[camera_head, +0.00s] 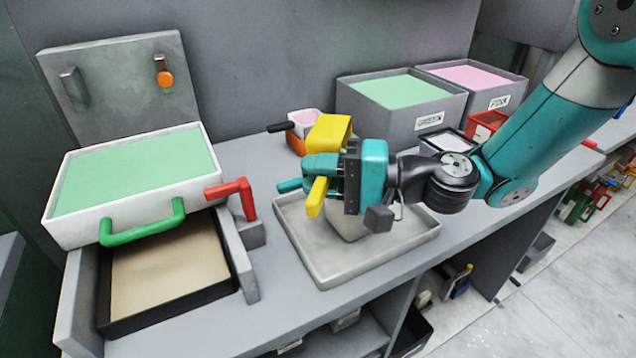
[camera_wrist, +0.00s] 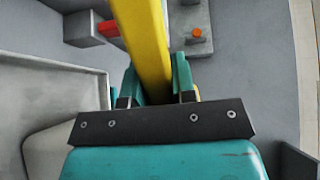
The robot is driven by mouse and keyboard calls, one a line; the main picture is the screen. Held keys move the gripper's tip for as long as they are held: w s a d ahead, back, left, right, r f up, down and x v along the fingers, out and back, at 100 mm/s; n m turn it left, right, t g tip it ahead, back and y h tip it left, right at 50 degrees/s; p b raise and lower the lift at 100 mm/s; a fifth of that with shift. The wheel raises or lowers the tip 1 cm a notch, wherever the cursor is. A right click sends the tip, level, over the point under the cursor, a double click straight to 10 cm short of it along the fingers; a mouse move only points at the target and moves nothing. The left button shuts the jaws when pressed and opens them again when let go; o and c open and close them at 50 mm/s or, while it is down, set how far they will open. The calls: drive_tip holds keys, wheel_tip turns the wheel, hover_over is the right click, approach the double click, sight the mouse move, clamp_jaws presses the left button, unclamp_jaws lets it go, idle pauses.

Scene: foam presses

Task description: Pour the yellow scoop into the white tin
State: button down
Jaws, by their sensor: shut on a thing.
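The yellow scoop (camera_head: 330,132) is in my gripper (camera_head: 320,178), which is shut on its handle. The scoop is raised above the counter, and its contents are not visible. In the wrist view the scoop's yellow handle (camera_wrist: 143,40) runs up from between the two teal fingers (camera_wrist: 155,88). A pale tin (camera_head: 345,226), apparently the white tin, stands in a shallow grey tray (camera_head: 300,262), below my gripper and mostly hidden by it. A pale rounded edge (camera_wrist: 55,150) at the lower left of the wrist view may be this tin.
At left is a press with a green-filled white mould (camera_head: 80,222), a green handle (camera_head: 143,224) and a red lever (camera_head: 232,193). Bins of green (camera_head: 400,92) and pink (camera_head: 470,78) material stand behind. A small orange-and-white container (camera_head: 297,136) sits behind the scoop.

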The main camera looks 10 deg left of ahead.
drive_tip(key=shift+s+d+f+y+b, duration=0.2)
drive_tip(key=shift+y+b, duration=0.1)
drive_tip(key=shift+b, duration=3.15)
drive_tip(key=b, duration=0.4)
drive_tip(key=shift+w+y, duration=0.15)
drive_tip(key=shift+y, duration=0.15)
drive_tip(key=b, duration=0.5)
drive_tip(key=shift+d+b, duration=0.1)
drive_tip(key=shift+b, duration=0.2)
drive_tip(key=y+b, duration=0.1)
drive_tip(key=b, duration=0.3)
drive_tip(key=shift+r, duration=0.1)
drive_tip(key=b, duration=0.4)
drive_tip(key=y+b, duration=0.1)
drive_tip(key=b, duration=0.3)
drive_tip(key=shift+s+d+r, duration=0.15)
drive_tip(key=shift+s+d, duration=0.05)
drive_tip(key=shift+d, duration=0.1)
drive_tip(key=y+b, duration=0.1)
drive_tip(key=b, duration=0.5)
drive_tip(key=shift+d+r+n+y, duration=0.1)
drive_tip(key=shift+d+n+y, duration=0.2)
drive_tip(key=shift+y, duration=0.1)
drive_tip(key=shift+r, duration=0.15)
drive_tip(key=shift+r+p, duration=0.1)
drive_tip(key=shift+p, duration=0.45)
drive_tip(key=shift+a+r+p, duration=0.1)
drive_tip(key=shift+p, duration=0.3)
